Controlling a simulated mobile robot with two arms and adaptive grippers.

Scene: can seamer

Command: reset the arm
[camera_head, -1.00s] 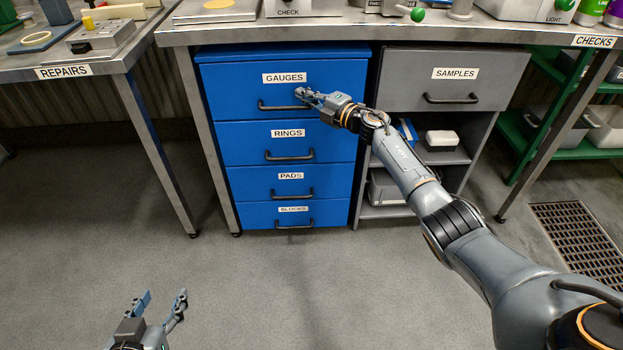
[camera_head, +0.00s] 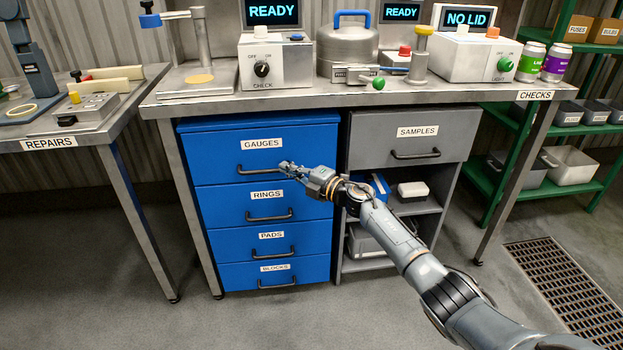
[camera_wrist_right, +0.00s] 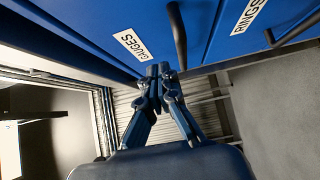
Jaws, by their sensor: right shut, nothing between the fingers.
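My right arm (camera_head: 400,245) reaches in from the lower right towards the blue drawer cabinet (camera_head: 320,210). My right gripper (camera_head: 285,167) is shut and empty in front of the GAUGES drawer (camera_head: 310,140), at the right end of its dark handle (camera_head: 255,171). In the right wrist view the fingertips (camera_wrist_right: 160,72) are together, close to the drawer front and beside the handle (camera_wrist_right: 177,35). I cannot tell whether they touch it. The drawers look closed. My left gripper is not in view.
The checks bench (camera_head: 440,96) above carries the CHECK box (camera_head: 275,65), a kettle-like vessel (camera_head: 347,45) and the NO LID box (camera_head: 470,55). A grey SAMPLES drawer (camera_head: 455,140) is to the right. The repairs bench (camera_head: 100,125) is at the left. A green shelf (camera_head: 485,180) is far right.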

